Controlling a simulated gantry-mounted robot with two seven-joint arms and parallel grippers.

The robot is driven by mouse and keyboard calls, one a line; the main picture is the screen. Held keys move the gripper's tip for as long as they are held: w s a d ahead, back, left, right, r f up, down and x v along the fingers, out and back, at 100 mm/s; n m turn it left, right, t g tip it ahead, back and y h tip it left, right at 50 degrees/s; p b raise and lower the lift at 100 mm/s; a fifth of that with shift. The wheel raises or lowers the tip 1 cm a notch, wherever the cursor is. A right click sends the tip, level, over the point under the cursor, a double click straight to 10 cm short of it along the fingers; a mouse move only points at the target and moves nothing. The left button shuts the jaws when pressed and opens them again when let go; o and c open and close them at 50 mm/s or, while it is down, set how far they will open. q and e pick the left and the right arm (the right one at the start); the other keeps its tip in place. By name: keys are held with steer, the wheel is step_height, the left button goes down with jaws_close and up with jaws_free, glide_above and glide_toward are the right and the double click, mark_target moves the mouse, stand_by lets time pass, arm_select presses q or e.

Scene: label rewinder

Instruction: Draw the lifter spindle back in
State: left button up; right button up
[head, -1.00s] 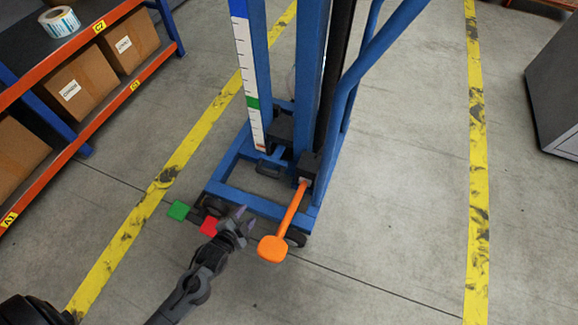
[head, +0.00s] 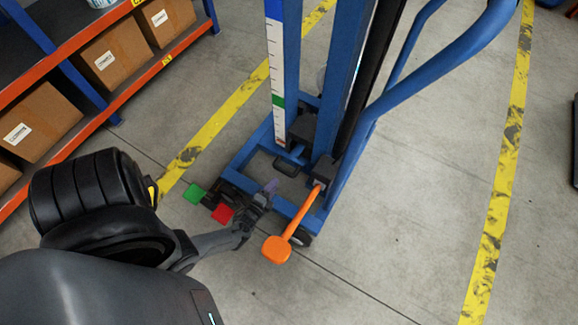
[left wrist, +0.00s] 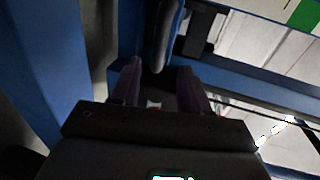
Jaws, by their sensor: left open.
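The blue lifter (head: 338,90) stands in the middle of the head view, with a ruled scale strip (head: 276,60) and a green mark on its mast. A red pedal (head: 223,214), a green pedal (head: 195,193) and an orange lever (head: 278,249) show at its base. My left gripper (head: 269,188) is open and low at the lifter's base, just right of the red pedal. In the left wrist view its two fingers (left wrist: 160,88) are apart, with a dark rounded bar (left wrist: 161,38) beyond them. I cannot tell whether that bar is the spindle. My right gripper is not in view.
An orange and blue shelf (head: 97,110) with cardboard boxes stands at the left. Yellow floor lines (head: 500,200) run on both sides of the lifter. The lifter's blue tubes stand close around my left gripper.

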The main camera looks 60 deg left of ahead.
mark_target(284, 170)
arm_select(q)
steer(key=b+x, duration=0.4)
steer(key=x, duration=0.5)
steer(key=shift+w+a+f+b, duration=0.15)
steer(key=shift+a+b, duration=0.05)
steer(key=shift+b, duration=0.1)
steer(key=shift+a, duration=0.15)
steer(key=shift+w, duration=0.1)
jaws_close()
